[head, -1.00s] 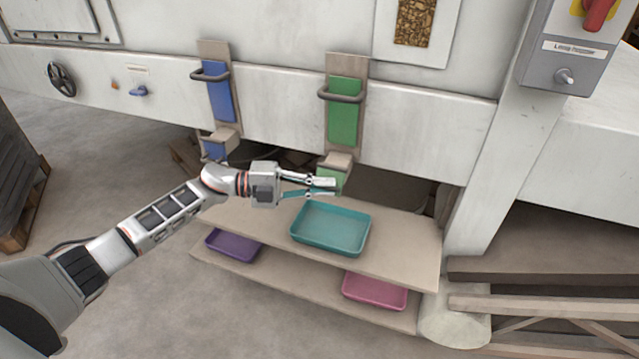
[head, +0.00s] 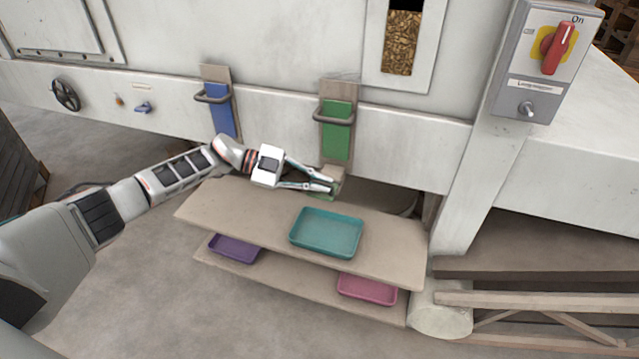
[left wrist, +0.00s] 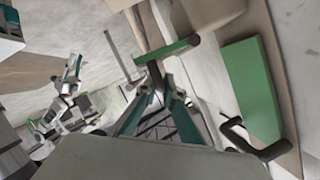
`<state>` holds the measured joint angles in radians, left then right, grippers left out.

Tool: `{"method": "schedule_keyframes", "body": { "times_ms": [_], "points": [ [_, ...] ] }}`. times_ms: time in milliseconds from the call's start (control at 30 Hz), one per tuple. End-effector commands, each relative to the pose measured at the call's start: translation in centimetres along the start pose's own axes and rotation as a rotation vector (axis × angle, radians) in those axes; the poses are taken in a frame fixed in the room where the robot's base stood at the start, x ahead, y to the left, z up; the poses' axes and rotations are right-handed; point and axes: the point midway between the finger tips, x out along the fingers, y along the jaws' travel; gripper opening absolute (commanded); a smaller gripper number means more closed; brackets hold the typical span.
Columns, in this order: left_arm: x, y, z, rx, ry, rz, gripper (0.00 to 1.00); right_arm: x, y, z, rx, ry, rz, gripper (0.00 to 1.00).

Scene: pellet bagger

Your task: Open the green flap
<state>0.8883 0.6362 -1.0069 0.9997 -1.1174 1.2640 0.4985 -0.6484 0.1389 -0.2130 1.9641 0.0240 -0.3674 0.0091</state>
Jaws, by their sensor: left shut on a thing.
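The green flap (head: 324,196) is a small green piece under the green chute, mostly hidden behind my left gripper (head: 331,184) in the head view. In the left wrist view it shows edge-on as a green strip (left wrist: 168,48) with a dark part by the fingertips. My left gripper is shut on this part of the flap; the exact contact is hard to see. Above it is a green slide panel (head: 337,138) with a dark handle (head: 334,115). A small white, arm-like shape, likely my right gripper (left wrist: 72,68), shows far off in the left wrist view.
Below are a shelf with a teal tray (head: 298,246) and a lower shelf with purple (head: 235,248) and pink (head: 367,290) trays. A blue slide panel (head: 221,110) is to the left. A switch box (head: 516,90) with a red knob is at right.

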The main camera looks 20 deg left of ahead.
Motion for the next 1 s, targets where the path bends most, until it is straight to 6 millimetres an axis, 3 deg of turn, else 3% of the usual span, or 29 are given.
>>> {"method": "schedule_keyframes", "body": {
  "times_ms": [633,700,1000],
  "points": [
    [-0.08,-0.52,-0.13,-0.049,0.000,0.018,0.00,-0.13,0.06,0.02,-0.001,-0.005,0.000,0.21],
    [-0.08,-0.52,-0.13,-0.048,0.000,0.018,0.15,-0.13,0.06,0.02,-0.001,-0.005,0.000,0.21],
    [-0.11,-0.43,-0.11,-0.049,0.000,0.019,0.15,-0.19,0.20,-0.12,-0.004,-0.003,0.001,0.21]
  ]
}}
